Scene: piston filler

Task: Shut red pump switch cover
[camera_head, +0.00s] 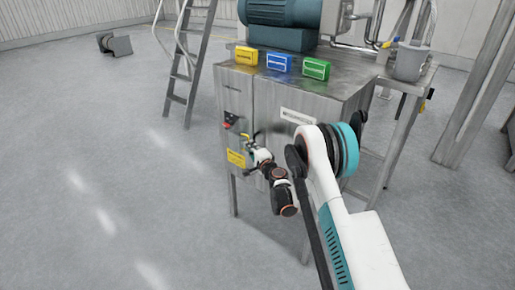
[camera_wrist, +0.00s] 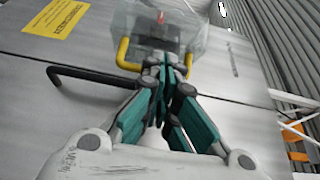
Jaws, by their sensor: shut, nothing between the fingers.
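The switch cover (camera_wrist: 135,35) is a see-through box at the top of the wrist view, with a red switch (camera_wrist: 161,16) visible inside it. A yellow handle (camera_wrist: 123,56) runs along the cover's near edge, partly hidden behind my fingers. My gripper (camera_wrist: 167,66) is shut and empty, its teal fingertips in front of the middle of this handle. I cannot tell whether they touch it, or how far the cover is swung.
The steel cabinet (camera_head: 290,103) carries yellow (camera_head: 246,55), blue (camera_head: 279,62) and green (camera_head: 316,68) boxes on top. A black bar handle (camera_wrist: 85,74) sticks out left of my fingers. A ladder (camera_head: 190,65) stands at left. The floor (camera_head: 100,170) in front is clear.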

